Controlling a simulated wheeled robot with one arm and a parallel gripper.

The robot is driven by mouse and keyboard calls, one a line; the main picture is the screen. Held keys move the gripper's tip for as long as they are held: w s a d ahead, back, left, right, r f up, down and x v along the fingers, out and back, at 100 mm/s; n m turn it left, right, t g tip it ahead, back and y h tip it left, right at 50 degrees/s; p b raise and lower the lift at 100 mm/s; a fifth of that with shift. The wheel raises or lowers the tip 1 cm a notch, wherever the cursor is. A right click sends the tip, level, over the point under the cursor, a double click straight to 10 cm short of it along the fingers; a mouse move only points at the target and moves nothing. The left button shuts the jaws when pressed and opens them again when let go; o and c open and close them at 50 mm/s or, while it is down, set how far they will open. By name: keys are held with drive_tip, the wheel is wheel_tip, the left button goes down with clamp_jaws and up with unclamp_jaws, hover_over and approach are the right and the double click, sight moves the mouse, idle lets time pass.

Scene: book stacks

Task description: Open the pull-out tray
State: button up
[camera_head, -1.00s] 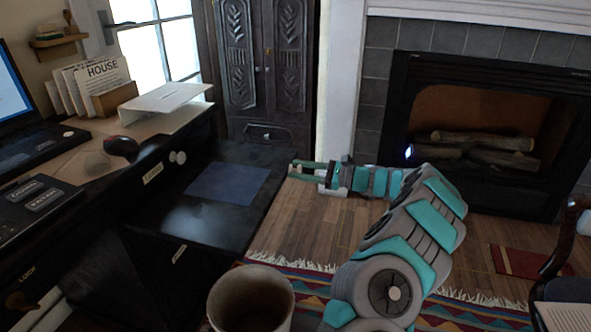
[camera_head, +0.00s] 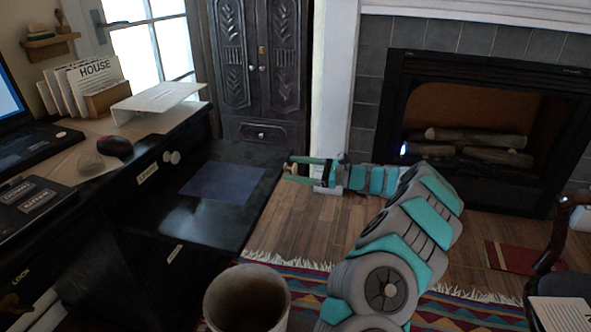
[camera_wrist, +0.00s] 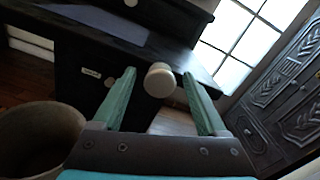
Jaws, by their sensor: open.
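The pull-out tray (camera_head: 205,228) is a glossy black board with a dark blue sheet (camera_head: 222,181) on it. It stands out well past the desk front toward the right. In the wrist view the tray (camera_wrist: 165,52) crosses the upper part. A pale round knob (camera_wrist: 160,80) shows there near the tray's edge, between my fingers. My gripper (camera_head: 290,168) is at the tray's right edge in the head view. Its two teal fingers are open on either side of the knob, with gaps visible in the wrist view. My gripper also shows there (camera_wrist: 163,92).
The black desk at left holds a laptop (camera_head: 30,140), mouse (camera_head: 115,146) and letter holder (camera_head: 108,98). Other pale knobs (camera_head: 172,157) are on its front. A pot (camera_head: 247,298) is in the foreground. Wood floor (camera_head: 315,225) is clear right of the tray; a fireplace (camera_head: 475,135) is behind.

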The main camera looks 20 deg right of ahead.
drive_tip(key=v, duration=0.7)
drive_tip(key=shift+d+b, duration=0.2)
drive_tip(key=shift+b, duration=0.1)
drive_tip(key=shift+s, duration=0.1)
